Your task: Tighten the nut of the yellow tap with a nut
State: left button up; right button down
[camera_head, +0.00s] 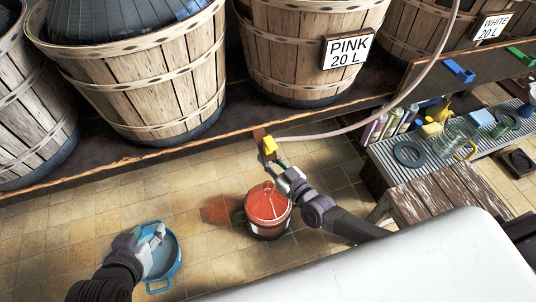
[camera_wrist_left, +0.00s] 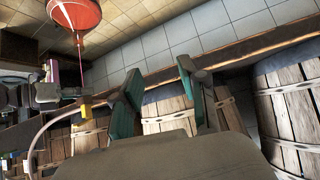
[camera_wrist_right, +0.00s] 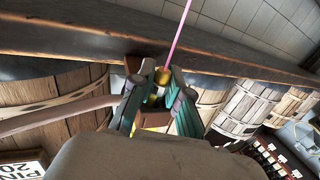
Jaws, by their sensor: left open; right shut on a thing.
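The yellow tap (camera_head: 268,146) sits at the front edge of the dark shelf, with a pale pink hose (camera_head: 400,97) running to it. It also shows in the left wrist view (camera_wrist_left: 86,108). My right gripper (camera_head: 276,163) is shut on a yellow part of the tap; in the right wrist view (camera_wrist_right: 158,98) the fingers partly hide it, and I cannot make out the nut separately. A thin pink stream (camera_wrist_right: 179,38) runs from the tap to the red bucket (camera_head: 267,205) below. My left gripper (camera_head: 155,243) is open and empty over the blue bucket (camera_head: 176,262).
Wooden baskets stand along the shelf (camera_head: 110,165), one labelled PINK 20 L (camera_head: 347,51). At the right, a ribbed rack (camera_head: 400,172) holds a glass jug, a dark ring and bottles beside a wooden stool (camera_head: 440,198). The tiled floor is clear left of the blue bucket.

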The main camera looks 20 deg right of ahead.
jog(key=shift+w+r+m+t+h+p, duration=0.1)
jog(key=shift+r+m+t+h+p, duration=0.15)
jog(key=shift+m+h+p, duration=0.4)
pick_arm(q)
jog(key=s+a+f+g+y, duration=0.1)
jog(key=s+a+f+g, duration=0.1)
jog(key=s+g, duration=0.3)
jog(key=s+f, duration=0.1)
jog(key=s, duration=0.2)
jog(key=shift+s+a+f, duration=0.15)
jog(key=shift+a+f, duration=0.05)
jog(key=shift+a, duration=0.2)
pick_arm(e)
jog(key=c, duration=1.1)
grip_release()
jog(key=shift+f, duration=0.2)
jog(key=v, duration=1.2)
jog(key=shift+a, duration=0.1)
